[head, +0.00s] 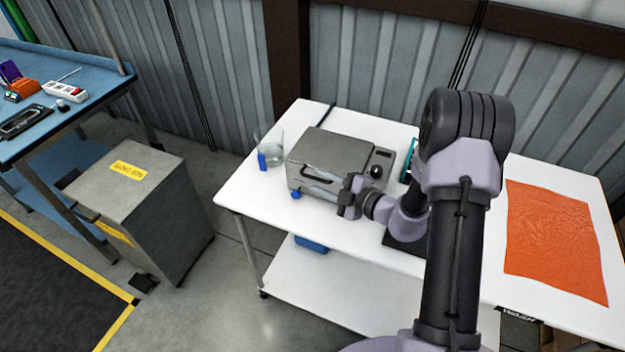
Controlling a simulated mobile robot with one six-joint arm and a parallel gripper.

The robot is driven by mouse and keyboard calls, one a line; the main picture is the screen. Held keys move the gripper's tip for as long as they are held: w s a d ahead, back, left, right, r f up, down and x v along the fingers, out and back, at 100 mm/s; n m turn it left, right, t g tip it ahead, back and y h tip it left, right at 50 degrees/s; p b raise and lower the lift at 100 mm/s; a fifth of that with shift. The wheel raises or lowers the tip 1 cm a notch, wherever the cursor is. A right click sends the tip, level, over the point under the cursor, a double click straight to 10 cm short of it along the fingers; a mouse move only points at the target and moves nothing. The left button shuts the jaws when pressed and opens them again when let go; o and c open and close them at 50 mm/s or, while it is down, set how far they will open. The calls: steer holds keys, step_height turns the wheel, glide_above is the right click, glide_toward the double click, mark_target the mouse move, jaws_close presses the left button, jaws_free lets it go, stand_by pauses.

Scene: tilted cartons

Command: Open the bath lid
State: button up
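The bath (335,158) is a grey metal box on the white table, with its flat lid (330,148) down. A dark handle (317,176) shows on its front side. A control panel with a dark knob (376,171) is at its right. My gripper (345,200) is in front of the bath's lower right front, close to the handle's right end. I cannot tell whether it touches the bath. Its fingers are small and dark here, and their opening cannot be made out. My arm hides part of the table right of the bath.
A glass beaker (272,152) with a blue item (262,161) stands just left of the bath. An orange mat (555,240) lies on the table's right part. A grey cabinet (150,200) and a blue workbench (60,120) stand to the left.

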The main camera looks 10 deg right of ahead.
mark_target(316, 179)
steer(key=x, duration=0.4)
jaws_close()
steer(key=shift+s+f, duration=0.1)
stand_by(1.3)
